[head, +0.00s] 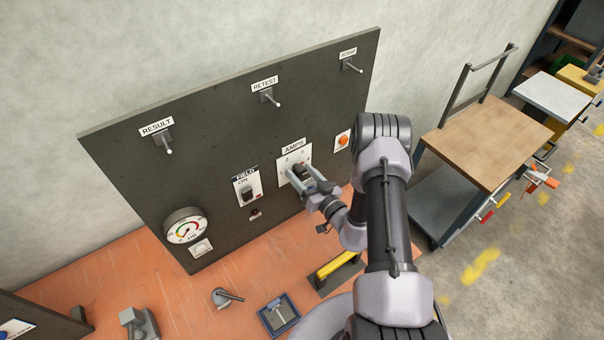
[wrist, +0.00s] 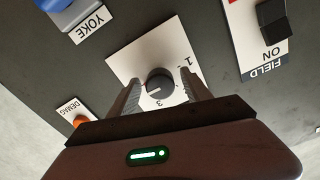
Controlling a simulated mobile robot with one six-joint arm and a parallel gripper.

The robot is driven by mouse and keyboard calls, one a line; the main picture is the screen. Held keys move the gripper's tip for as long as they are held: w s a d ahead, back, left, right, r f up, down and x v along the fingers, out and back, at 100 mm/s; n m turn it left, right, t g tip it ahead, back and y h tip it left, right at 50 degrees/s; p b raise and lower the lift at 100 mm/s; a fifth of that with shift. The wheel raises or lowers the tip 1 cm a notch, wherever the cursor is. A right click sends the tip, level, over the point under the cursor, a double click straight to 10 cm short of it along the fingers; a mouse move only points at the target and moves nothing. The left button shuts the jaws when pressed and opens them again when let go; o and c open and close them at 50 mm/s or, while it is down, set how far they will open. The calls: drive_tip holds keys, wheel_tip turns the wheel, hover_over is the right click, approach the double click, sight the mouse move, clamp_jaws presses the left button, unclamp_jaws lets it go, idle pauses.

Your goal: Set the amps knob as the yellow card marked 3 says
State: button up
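The amps knob (wrist: 159,80) is a dark round knob with a white pointer line, on a white numbered plate (wrist: 150,56). In the wrist view the pointer lies toward the left finger, and the numerals 3 and 1 are readable; other marks are hidden. My gripper (wrist: 161,77) has a finger on each side of the knob, with small gaps visible, so it looks open. In the head view my gripper (head: 310,180) is at the plate below the AMPS label (head: 294,146) and partly hides the knob. I see no yellow card marked 3.
The dark panel (head: 220,110) also carries a FIELD switch (head: 248,190), an orange DEMAG button (head: 343,139), a dial gauge (head: 186,226) and hooks, including RESULT (head: 165,144) and RETEST (head: 270,97), with nothing hanging. A yellow bar (head: 338,265) and blue tray (head: 279,314) lie on the bench.

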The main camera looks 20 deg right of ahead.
drive_tip(key=s+d, duration=0.3)
drive_tip(key=s, duration=1.4)
drive_tip(key=shift+d, duration=0.15)
